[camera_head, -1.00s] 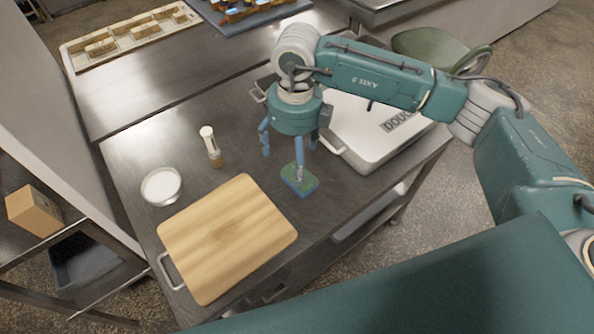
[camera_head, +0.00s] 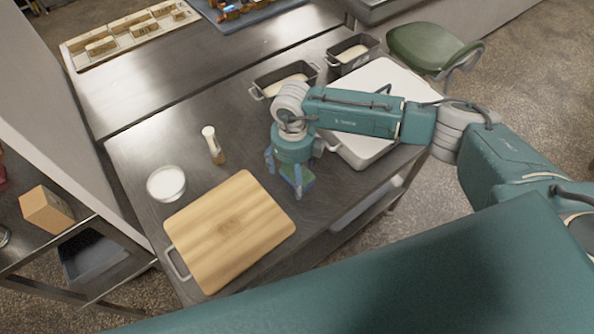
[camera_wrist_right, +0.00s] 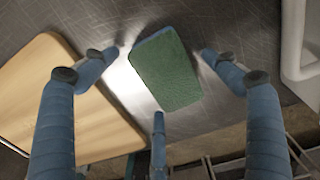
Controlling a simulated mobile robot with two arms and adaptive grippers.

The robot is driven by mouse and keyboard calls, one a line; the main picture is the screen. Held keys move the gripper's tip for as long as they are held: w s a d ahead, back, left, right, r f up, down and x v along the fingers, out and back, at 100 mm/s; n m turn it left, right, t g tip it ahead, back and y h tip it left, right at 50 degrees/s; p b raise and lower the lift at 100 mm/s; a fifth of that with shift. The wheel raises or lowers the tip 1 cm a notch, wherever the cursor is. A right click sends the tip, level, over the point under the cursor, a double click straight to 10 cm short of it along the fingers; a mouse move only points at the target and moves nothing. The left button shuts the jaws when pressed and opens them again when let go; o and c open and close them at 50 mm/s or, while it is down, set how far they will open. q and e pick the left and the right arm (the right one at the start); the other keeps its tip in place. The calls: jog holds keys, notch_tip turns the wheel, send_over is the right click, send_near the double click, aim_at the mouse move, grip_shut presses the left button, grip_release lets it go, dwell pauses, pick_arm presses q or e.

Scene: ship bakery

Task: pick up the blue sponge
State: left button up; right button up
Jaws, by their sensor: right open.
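The blue sponge (camera_head: 300,179) lies on the steel table to the right of the cutting board; its green top shows, with a thin blue edge. In the right wrist view the sponge (camera_wrist_right: 166,68) lies flat between the spread fingers. My right gripper (camera_head: 289,180) is open and hangs over the sponge from above, with fingers around it. In the right wrist view its fingertips (camera_wrist_right: 160,60) stand on either side of the sponge, with a third finger below it, none seen closed on it. My left gripper is not in view.
The wooden cutting board (camera_head: 225,228) lies just left of the sponge. A white bowl (camera_head: 166,183) and a brush-like bottle (camera_head: 213,146) stand behind it. Two dark tins (camera_head: 284,82) stand farther back.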

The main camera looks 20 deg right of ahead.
jog(key=c, duration=0.8)
jog(key=shift+r, duration=0.15)
jog(key=shift+r+b, duration=3.1)
jog(key=shift+r, duration=6.8)
jog(key=c, duration=0.4)
